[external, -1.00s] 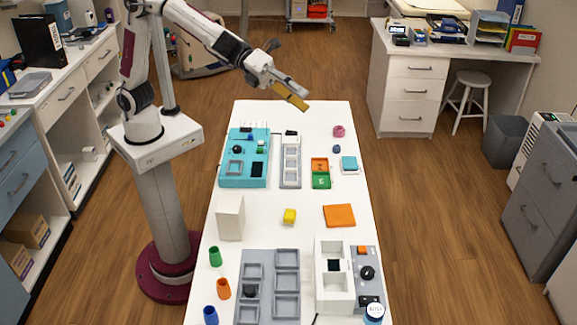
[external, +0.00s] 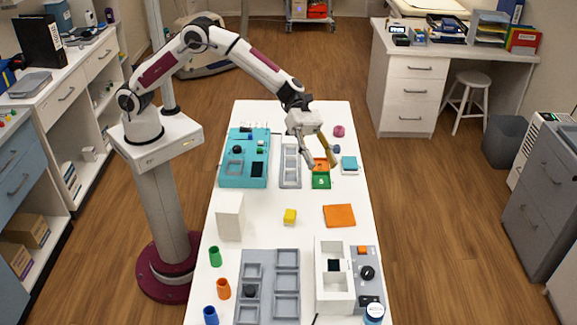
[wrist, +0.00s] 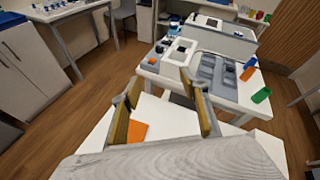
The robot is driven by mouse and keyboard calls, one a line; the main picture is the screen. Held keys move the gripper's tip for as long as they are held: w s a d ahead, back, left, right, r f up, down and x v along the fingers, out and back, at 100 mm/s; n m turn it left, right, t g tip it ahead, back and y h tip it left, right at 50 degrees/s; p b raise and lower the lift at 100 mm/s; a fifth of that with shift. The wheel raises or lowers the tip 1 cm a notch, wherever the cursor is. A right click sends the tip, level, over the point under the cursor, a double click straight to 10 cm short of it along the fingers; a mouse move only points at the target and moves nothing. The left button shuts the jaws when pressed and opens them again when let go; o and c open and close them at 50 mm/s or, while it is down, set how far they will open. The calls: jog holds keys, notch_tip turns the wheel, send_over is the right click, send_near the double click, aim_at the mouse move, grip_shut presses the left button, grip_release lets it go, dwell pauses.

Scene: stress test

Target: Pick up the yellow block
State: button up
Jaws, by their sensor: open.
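The yellow block (external: 290,216) sits on the white table in the external view, left of the flat orange square (external: 339,215) and right of a white upright box (external: 230,217). My gripper (external: 321,166) is open and empty above the orange and green trays, farther back on the table than the block. In the wrist view its two fingers (wrist: 163,115) with yellowish inner pads are spread apart. The orange square shows between them (wrist: 137,131). I cannot make out the yellow block in the wrist view; it may be hidden behind the gripper.
A teal panel (external: 235,180) and a grey tray (external: 290,181) lie at the back left. Grey compartment trays (external: 270,286) and a white bin (external: 320,296) fill the front. Green (external: 215,256), orange (external: 223,289) and blue (external: 211,315) cups line the left edge. Table around the block is clear.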

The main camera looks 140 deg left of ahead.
jog(key=s+f+m+g+h, duration=0.35)
jog(key=f+m, duration=0.25)
jog(key=f, duration=0.5)
jog(key=m+g+h, duration=0.2)
jog(key=m, duration=0.2)
send_near(291, 210)
jog(key=x, duration=0.2)
jog(key=shift+w+d+f, duration=0.15)
jog(key=shift+d+f, duration=0.05)
jog(key=shift+f, duration=0.15)
jog(key=shift+w+d, duration=0.1)
jog(key=shift+x, duration=1.2)
jog(key=shift+d, duration=0.1)
jog(key=shift+x, duration=2.55)
jog(key=shift+r, duration=0.15)
